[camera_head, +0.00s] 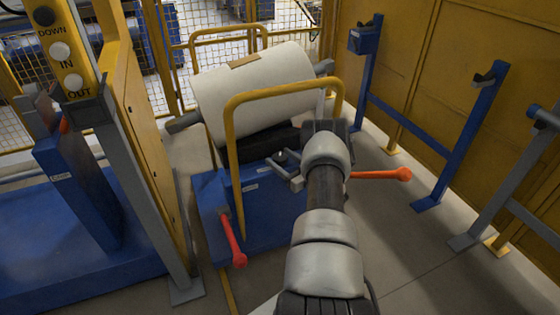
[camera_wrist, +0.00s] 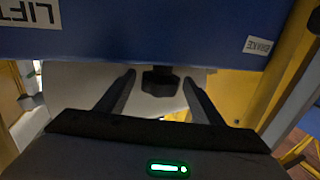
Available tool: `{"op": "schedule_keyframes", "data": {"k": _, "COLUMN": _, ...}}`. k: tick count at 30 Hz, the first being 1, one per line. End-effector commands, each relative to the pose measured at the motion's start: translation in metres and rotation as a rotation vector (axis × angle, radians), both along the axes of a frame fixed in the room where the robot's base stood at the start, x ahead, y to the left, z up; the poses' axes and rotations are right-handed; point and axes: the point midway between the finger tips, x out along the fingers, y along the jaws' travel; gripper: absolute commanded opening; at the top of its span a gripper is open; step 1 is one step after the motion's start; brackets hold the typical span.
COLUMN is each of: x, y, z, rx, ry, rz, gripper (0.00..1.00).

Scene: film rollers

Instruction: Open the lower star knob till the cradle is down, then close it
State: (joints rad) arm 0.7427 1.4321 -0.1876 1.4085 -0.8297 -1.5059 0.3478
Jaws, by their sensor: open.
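A black star knob (camera_wrist: 160,82) shows at the middle of the wrist view, by the edge of a blue panel (camera_wrist: 150,35). My gripper (camera_wrist: 157,80) is open, its two dark fingers on either side of the knob with gaps left; I cannot tell how deep they reach. In the head view my gripper (camera_head: 281,168) is at the blue cart (camera_head: 262,222), and my arm hides part of it. The white film roll (camera_head: 255,88) lies above a dark cradle (camera_head: 262,141) on the cart. The cradle's exact height is hard to tell.
A yellow hoop handle (camera_head: 232,150) rises around my gripper's work area. Red-orange levers stick out at the cart's left (camera_head: 232,240) and right (camera_head: 382,175). A button post (camera_head: 65,50) stands at left, and blue stands (camera_head: 465,130) at right. Floor at right is partly clear.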

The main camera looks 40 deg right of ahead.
Motion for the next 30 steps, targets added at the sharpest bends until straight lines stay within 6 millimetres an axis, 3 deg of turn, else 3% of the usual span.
{"op": "schedule_keyframes", "data": {"k": 12, "x": 0.0091, "y": 0.0007, "z": 0.0002, "rx": 0.000, "ry": 0.001, "rz": 0.000, "gripper": 0.61}}
{"op": "schedule_keyframes", "data": {"k": 20, "x": 0.0089, "y": 0.0008, "z": 0.0000, "rx": 0.000, "ry": 0.001, "rz": 0.000, "gripper": 0.20}}
{"op": "schedule_keyframes", "data": {"k": 30, "x": 0.0085, "y": 0.0015, "z": 0.0005, "rx": 0.003, "ry": 0.001, "rz": -0.055, "gripper": 0.20}}
